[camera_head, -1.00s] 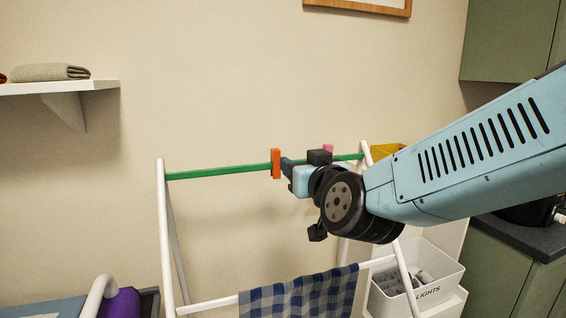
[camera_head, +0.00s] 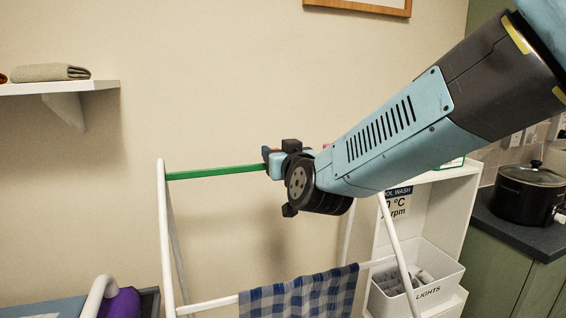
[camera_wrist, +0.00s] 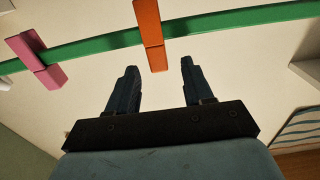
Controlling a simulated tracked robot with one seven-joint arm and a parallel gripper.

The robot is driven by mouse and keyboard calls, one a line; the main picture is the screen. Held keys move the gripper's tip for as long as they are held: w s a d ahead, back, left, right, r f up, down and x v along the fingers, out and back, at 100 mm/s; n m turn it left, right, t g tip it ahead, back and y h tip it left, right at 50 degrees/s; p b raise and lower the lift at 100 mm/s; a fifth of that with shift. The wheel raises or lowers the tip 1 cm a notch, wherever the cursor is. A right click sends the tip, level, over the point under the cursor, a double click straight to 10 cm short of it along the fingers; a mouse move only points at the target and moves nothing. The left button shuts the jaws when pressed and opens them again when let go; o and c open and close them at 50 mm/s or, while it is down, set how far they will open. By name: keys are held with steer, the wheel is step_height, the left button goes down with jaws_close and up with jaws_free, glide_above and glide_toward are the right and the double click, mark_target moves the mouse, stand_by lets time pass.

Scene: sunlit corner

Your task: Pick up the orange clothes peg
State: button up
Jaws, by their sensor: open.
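The orange clothes peg (camera_wrist: 151,33) is clipped across the green bar (camera_wrist: 233,19) in the wrist view. My gripper (camera_wrist: 156,70) is open below it, with one finger to each side of the peg's line.
A pink peg (camera_wrist: 35,59) is on the bar left of the orange one in the wrist view. The white drying rack (camera_head: 164,235) holds a checked cloth (camera_head: 298,298). A white bin (camera_head: 443,289) and a black pot (camera_head: 528,193) stand right.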

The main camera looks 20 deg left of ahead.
steer(key=x, duration=0.5)
steer(key=shift+f, duration=0.25)
steer(key=shift+c, duration=0.2)
jaws_close()
